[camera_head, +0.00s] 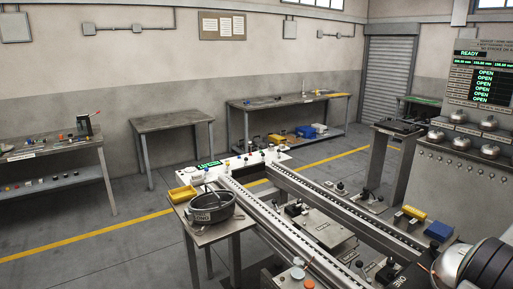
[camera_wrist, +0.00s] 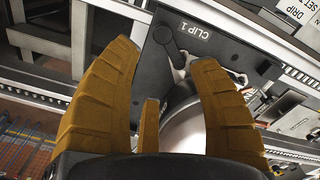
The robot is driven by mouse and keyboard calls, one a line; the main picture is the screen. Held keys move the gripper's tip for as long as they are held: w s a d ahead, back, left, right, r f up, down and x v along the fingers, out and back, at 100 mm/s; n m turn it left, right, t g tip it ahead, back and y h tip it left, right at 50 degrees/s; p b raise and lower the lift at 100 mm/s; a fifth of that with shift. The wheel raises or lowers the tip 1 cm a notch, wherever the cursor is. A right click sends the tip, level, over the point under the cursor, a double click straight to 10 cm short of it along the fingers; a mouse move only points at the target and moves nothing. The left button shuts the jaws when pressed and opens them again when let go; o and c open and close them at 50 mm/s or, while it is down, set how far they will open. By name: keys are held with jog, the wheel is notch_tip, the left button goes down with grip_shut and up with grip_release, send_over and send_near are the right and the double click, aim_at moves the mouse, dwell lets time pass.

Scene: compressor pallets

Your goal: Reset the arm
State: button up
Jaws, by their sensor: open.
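I cannot tell whether the fingers touch anything. In the head view a part of my arm shows at the lower right corner; the fingers are not visible there.
Two parallel conveyor rails (camera_head: 285,226) run through the foreground. A small table (camera_head: 208,238) carries a dark round pan (camera_head: 212,214) and a yellow tray (camera_head: 182,194). A grey panel cabinet (camera_head: 465,180) with a lit display (camera_head: 485,78) stands at right. The floor at left is open.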

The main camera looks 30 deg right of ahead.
jog(key=w+a+f+m+y, duration=0.1)
jog(key=a+f+m+y, duration=0.1)
jog(key=a+f+m, duration=0.65)
jog(key=w+a+r+n+t, duration=0.1)
jog(key=w+a+r+n, duration=0.4)
jog(key=a, duration=0.9)
jog(key=w+a+r+n+t+h, duration=0.1)
jog(key=w+a+r+n, duration=0.4)
jog(key=a, duration=0.9)
jog(key=w+a+r+n+t, duration=0.1)
jog(key=w+a+r+n, duration=0.3)
jog(key=w+a+n, duration=0.4)
jog(key=shift+w+a+r+t+h, duration=0.4)
jog(key=shift+w+a, duration=0.2)
jog(key=shift+a, duration=3)
jog(key=shift+d, duration=0.15)
